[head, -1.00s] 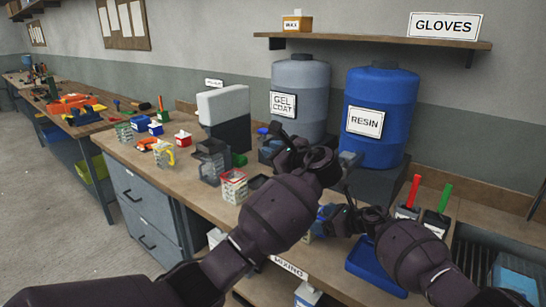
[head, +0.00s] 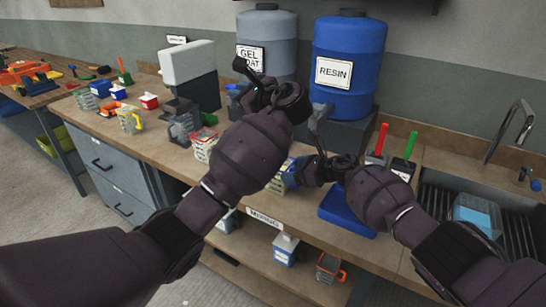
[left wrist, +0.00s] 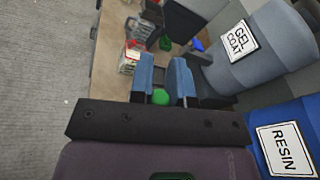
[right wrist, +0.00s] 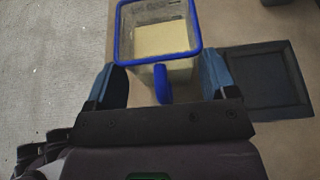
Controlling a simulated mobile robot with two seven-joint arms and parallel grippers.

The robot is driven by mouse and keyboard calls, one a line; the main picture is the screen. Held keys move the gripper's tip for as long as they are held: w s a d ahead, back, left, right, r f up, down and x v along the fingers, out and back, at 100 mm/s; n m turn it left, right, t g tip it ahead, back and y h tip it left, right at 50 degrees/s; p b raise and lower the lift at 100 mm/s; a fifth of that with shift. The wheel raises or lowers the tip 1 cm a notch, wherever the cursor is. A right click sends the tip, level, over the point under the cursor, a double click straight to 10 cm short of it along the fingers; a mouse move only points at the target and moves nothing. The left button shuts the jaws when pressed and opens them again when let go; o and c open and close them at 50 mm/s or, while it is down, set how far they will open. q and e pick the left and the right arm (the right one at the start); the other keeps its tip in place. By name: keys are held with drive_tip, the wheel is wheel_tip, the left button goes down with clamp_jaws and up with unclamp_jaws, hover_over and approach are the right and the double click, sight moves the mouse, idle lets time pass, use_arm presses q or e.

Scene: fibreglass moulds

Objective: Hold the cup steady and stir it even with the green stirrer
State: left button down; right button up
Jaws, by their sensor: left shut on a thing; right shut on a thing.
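The cup (right wrist: 185,15) is see-through with a blue rim and blue handle, and pale yellowish material shows inside. My right gripper (right wrist: 162,88) is shut on it at the handle side, over the bench. In the head view my right gripper (head: 298,172) is left of the blue tray, with the cup mostly hidden. My left gripper (left wrist: 160,80) is shut on a green thing (left wrist: 161,97), seemingly the green stirrer, of which only a rounded end shows. In the head view my left gripper (head: 272,92) is above the bench before the drums, its fingers largely hidden.
The grey gel coat drum (head: 268,30) and blue resin drum (head: 348,55) stand behind. A blue tray (head: 345,215) lies near the front edge. Red (head: 382,138) and green (head: 410,146) handles stand in holders beside the sink (head: 450,190).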

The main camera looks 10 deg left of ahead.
drive_tip(key=o, duration=1.1)
drive_tip(key=shift+d, duration=0.15)
